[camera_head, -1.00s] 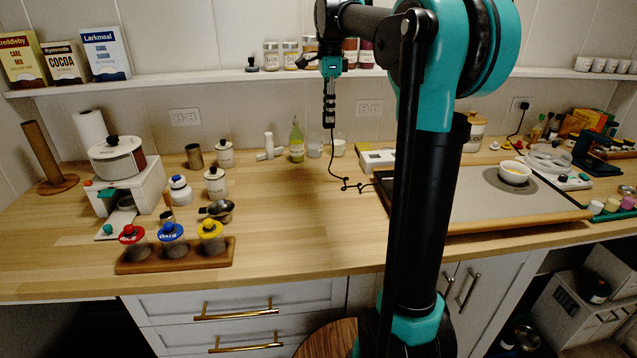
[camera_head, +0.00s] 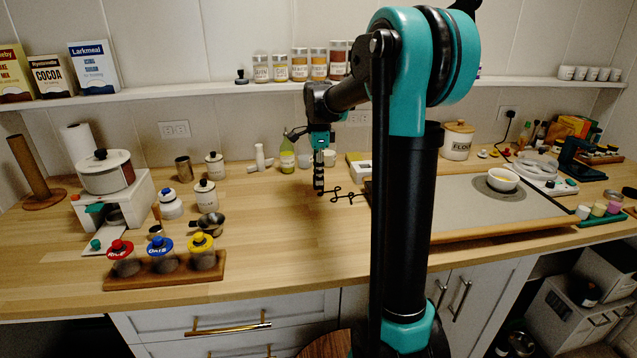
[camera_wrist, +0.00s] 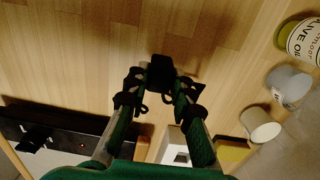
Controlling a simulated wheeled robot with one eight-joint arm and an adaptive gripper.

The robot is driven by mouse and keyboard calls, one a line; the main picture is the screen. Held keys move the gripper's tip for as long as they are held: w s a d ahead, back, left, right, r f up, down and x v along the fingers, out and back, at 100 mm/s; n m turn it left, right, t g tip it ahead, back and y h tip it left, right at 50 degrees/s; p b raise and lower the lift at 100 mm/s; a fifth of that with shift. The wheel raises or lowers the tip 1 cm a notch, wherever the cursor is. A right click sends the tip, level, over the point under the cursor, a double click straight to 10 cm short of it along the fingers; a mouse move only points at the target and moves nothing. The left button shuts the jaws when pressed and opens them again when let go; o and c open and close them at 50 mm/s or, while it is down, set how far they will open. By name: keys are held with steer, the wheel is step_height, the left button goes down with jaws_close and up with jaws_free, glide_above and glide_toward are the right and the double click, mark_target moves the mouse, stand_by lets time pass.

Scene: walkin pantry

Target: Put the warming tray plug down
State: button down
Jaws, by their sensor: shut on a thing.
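My gripper (camera_head: 319,188) points straight down over the wooden counter (camera_head: 270,225), left of the warming tray. In the wrist view my gripper (camera_wrist: 158,100) is shut on the black warming tray plug (camera_wrist: 160,71). The plug is low, at or just above the wood; I cannot tell whether it touches. In the head view the plug is mostly hidden by the fingers. A black cord (camera_head: 346,196) runs from the plug to the right along the counter. The warming tray (camera_head: 460,214) lies at the right, partly hidden behind my arm.
An olive oil bottle (camera_head: 287,157) and cups stand behind my gripper by the wall. A white and yellow box (camera_head: 358,165) is close on its right. The counter in front of the gripper is clear.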

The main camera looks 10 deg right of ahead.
steer(key=shift+f, duration=1.4)
steer(key=c, duration=1.3)
jaws_free()
steer(key=shift+f, duration=0.15)
step_height(320, 180, up, 12)
steer(key=shift+r, duration=0.2)
